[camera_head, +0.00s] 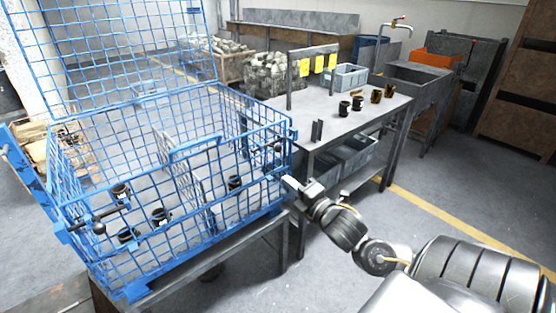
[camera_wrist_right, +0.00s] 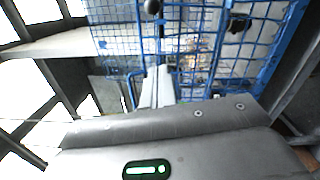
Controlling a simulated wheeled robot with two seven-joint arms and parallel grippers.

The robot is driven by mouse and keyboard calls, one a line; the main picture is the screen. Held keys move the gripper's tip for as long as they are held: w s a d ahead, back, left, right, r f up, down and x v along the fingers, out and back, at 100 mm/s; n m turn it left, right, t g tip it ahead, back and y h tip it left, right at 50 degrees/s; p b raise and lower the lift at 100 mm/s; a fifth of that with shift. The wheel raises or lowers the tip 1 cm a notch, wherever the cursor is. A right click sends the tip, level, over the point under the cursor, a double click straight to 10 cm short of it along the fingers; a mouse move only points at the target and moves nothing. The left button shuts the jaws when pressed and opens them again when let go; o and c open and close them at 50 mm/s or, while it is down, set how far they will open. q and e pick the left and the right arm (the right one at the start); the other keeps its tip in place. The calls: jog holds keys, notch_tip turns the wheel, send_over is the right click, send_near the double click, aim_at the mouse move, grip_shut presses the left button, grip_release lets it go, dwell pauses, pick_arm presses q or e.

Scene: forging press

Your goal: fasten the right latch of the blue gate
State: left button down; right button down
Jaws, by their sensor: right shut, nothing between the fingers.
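The blue gate (camera_head: 195,147) is the wire-mesh front of a blue cage and stands upright, with a raised bar at its top middle. The right latch (camera_head: 277,148) is at the gate's right end, with a dark round knob; its exact bolt position is too small to tell. A dark knob (camera_wrist_right: 152,7) shows at the top of the right wrist view. My right gripper (camera_head: 290,184) is at the cage's front right corner, just below the latch. Its fingers (camera_wrist_right: 157,84) are together and empty, pointing at the blue mesh; contact cannot be told. My left gripper is not in view.
The left latch (camera_head: 99,228) with a black knob is at the gate's other end. Several dark cylindrical parts (camera_head: 161,216) lie in the cage. The cage stands on a metal table (camera_head: 232,242). A grey workbench (camera_head: 335,126) is close behind on the right. Floor at right is clear.

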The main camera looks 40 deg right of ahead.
jog(key=shift+w, duration=0.1)
